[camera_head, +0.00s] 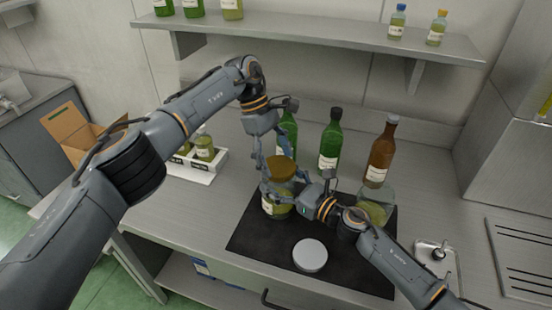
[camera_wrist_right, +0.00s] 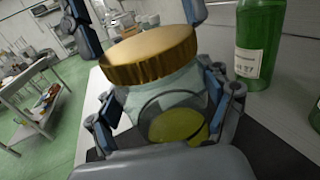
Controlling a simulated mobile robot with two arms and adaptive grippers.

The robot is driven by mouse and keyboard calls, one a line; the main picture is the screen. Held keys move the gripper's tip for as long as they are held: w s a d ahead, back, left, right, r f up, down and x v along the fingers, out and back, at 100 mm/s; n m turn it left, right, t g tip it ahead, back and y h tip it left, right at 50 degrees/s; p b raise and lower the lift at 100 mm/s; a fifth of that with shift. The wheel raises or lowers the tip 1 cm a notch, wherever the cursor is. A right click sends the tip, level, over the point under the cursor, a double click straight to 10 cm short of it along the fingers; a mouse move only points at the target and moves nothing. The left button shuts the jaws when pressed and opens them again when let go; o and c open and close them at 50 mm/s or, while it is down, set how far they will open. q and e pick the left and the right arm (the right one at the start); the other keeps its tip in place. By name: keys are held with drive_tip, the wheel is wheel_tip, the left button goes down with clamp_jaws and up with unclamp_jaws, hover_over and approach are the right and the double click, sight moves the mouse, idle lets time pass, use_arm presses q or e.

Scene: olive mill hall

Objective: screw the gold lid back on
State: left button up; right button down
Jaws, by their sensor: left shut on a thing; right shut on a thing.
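The gold lid (camera_head: 280,168) sits over the mouth of a glass jar (camera_head: 275,207) with yellow-green contents, on the black mat (camera_head: 253,238). My left gripper (camera_head: 279,161) comes from above and is shut on the lid's sides. My right gripper (camera_head: 282,192) is shut around the jar's body from the right. In the right wrist view, the lid (camera_wrist_right: 150,55) covers the jar (camera_wrist_right: 165,100), with left fingers at its rim and right fingers on the glass. The lid looks in contact with the jar; the threads are hidden.
A pale grey round lid (camera_head: 310,255) lies at the mat's front. Another jar (camera_head: 377,207) stands behind my right arm. Green bottles (camera_head: 330,145) and a brown bottle (camera_head: 381,155) stand behind. A white tray (camera_head: 196,167) holds small jars at left. A shelf (camera_head: 320,38) hangs above.

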use_arm(q)
drive_tip(key=o, duration=1)
drive_tip(key=shift+r, duration=0.1)
drive_tip(key=shift+r, duration=2.2)
